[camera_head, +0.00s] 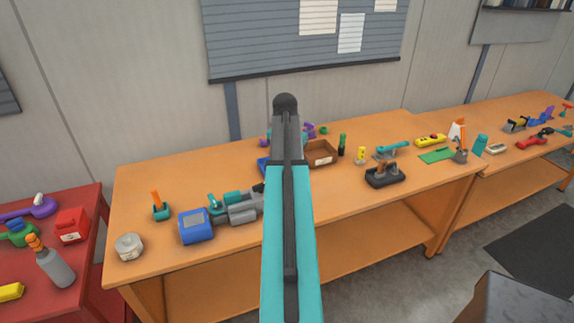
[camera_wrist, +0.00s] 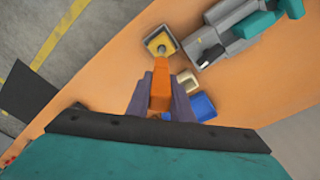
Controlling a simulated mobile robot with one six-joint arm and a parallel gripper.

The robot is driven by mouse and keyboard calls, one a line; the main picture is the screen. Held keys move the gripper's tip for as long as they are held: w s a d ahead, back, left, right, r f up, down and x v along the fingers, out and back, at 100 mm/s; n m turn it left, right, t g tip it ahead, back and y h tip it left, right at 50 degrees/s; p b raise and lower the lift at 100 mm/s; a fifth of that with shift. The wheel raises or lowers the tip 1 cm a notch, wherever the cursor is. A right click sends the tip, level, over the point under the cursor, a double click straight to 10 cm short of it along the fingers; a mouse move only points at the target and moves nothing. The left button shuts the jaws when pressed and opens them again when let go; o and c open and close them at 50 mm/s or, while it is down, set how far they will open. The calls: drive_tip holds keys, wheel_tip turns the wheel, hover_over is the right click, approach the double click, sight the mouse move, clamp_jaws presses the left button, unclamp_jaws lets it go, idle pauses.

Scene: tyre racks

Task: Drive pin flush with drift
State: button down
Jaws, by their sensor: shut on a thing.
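In the wrist view my gripper (camera_wrist: 160,98) is shut on an orange tool (camera_wrist: 160,85), perhaps the drift, held between its two grey-purple fingers. The tool's far end points at a yellow square block with a dark rim (camera_wrist: 150,42). A small round grey spot shows at the block's middle, near the tool's end. I cannot tell whether it is the pin or the tool's tip, or whether they touch. A grey vise with teal parts (camera_wrist: 228,35) lies beside the block. In the head view the vise (camera_head: 242,208) shows partly; my arm hides my gripper and the tool.
A blue box (camera_head: 195,226), a grey roll (camera_head: 129,246) and an orange-handled tool in a teal holder (camera_head: 160,207) stand left on the orange bench (camera_head: 350,212). A brown box (camera_head: 321,153) and a black tray (camera_head: 385,178) stand right. A red cart (camera_head: 90,200) is at left.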

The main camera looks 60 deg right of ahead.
drive_tip(key=shift+f+b, duration=1.8)
drive_tip(key=shift+f, duration=1.2)
drive_tip(key=shift+f, duration=0.55)
drive_tip(key=shift+r, duration=0.15)
idle(0.3)
drive_tip(key=shift+r+p, duration=1.95)
drive_tip(key=shift+r, duration=1.45)
drive_tip(key=shift+f, duration=0.25)
drive_tip(key=shift+f+b, duration=1.35)
drive_tip(key=shift+f, duration=1.4)
drive_tip(key=shift+f, duration=0.15)
